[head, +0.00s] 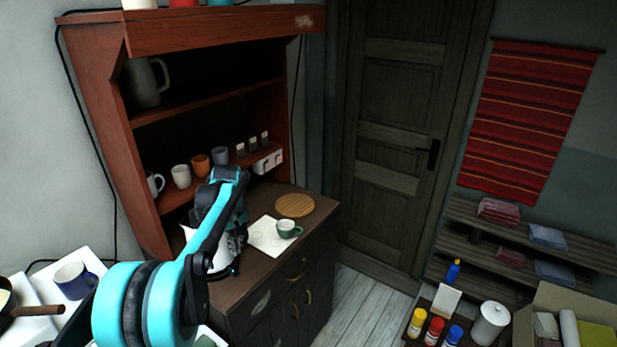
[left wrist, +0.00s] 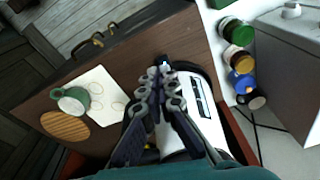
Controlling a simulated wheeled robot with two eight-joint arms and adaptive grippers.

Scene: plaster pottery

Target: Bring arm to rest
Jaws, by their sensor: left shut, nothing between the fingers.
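My left arm (head: 190,270) comes in from the lower left in the head view and reaches up over the dark wooden cabinet top. My left gripper (left wrist: 163,68) shows in the left wrist view with its fingers together and nothing between them. It is above a white and black appliance (left wrist: 204,112) on the cabinet top, and I cannot tell whether they touch. In the head view the arm hides much of this appliance. My right gripper is in neither view.
Red-brown shelves (head: 205,115) hold cups behind the arm. A blue and white mug (head: 74,279) stands at lower left. Open floor (head: 358,305) lies right of the cabinet.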

